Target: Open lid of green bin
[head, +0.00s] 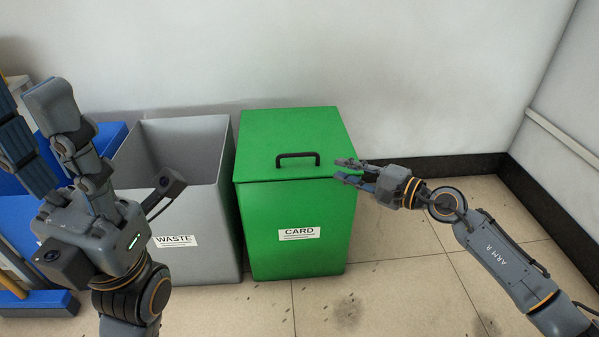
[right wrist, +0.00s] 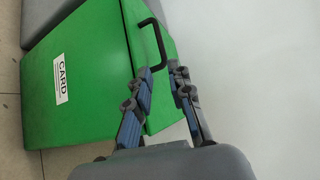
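The green bin (head: 300,235) with a CARD label stands in the middle of the head view. Its green lid (head: 270,135) is closed and carries a black handle (head: 297,156) near its front edge. My right gripper (head: 345,172) is at the right front of the lid, to the right of the handle and pointing towards it. In the right wrist view its fingers (right wrist: 164,78) show a gap between them, and the handle (right wrist: 150,38) lies just beyond the tips. My left gripper (head: 35,130) is raised at the left, its fingers spread apart and empty.
A grey open-topped WASTE bin (head: 205,255) stands directly left of the green bin. Blue containers (head: 100,140) are further left, partly hidden by my left arm. The wall (head: 430,80) is behind the bins. Tiled floor (head: 390,260) is free to the right.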

